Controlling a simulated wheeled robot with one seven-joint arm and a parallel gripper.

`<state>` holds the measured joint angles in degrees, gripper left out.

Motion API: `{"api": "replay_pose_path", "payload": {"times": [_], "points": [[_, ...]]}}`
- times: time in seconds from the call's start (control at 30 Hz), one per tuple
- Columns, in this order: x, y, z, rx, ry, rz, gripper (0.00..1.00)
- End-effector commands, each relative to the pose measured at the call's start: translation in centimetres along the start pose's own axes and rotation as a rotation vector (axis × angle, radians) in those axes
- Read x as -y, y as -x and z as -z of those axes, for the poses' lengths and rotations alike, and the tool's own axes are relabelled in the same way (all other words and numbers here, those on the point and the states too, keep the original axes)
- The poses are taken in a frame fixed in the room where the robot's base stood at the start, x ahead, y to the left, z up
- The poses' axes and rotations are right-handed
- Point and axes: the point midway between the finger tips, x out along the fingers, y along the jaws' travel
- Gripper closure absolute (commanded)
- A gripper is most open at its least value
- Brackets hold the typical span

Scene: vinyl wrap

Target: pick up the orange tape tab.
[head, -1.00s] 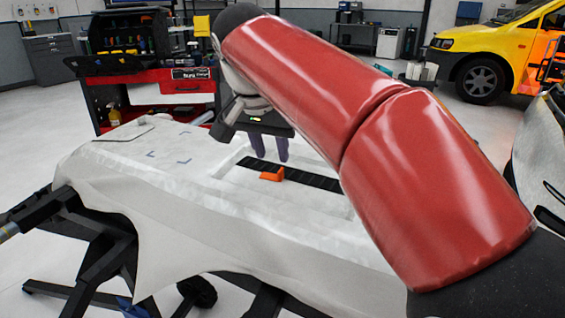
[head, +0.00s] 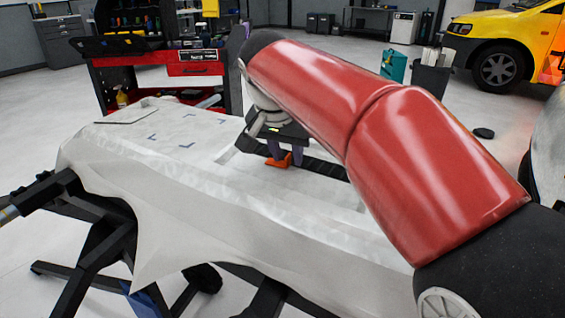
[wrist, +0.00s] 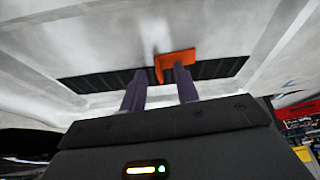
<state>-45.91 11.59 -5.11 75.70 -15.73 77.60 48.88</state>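The orange tape tab (head: 280,161) is on the dark slotted strip (head: 325,168) set in the white wrapped panel. It also shows in the wrist view (wrist: 177,58), with one flap spreading right and a narrow part bent toward me. My gripper (head: 285,155) is just above the strip at the tab. In the wrist view its two purple fingers (wrist: 160,80) are apart. The tab's narrow part shows between the fingertips, and the right fingertip overlaps the tab's lower edge. I cannot tell whether either finger touches it.
The white panel (head: 190,190) lies on a black stand (head: 85,235), and its loose wrap hangs over the front. A flat grey piece (head: 122,116) lies at its back left. A red tool cart (head: 150,82) stands behind. My red arm covers the panel's right part.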

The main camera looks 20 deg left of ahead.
Motion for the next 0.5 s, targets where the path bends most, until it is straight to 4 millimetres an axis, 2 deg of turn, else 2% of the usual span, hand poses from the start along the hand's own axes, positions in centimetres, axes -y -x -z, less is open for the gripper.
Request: {"api": "replay_pose_path", "payload": {"times": [0.1,0.33,0.5], "points": [[0.0,0.02,0.01,0.0,0.0,0.0,0.72],[0.0,0.03,0.0,0.0,0.0,0.0,1.0],[0.0,0.03,0.0,0.0,0.0,-0.001,1.0]]}}
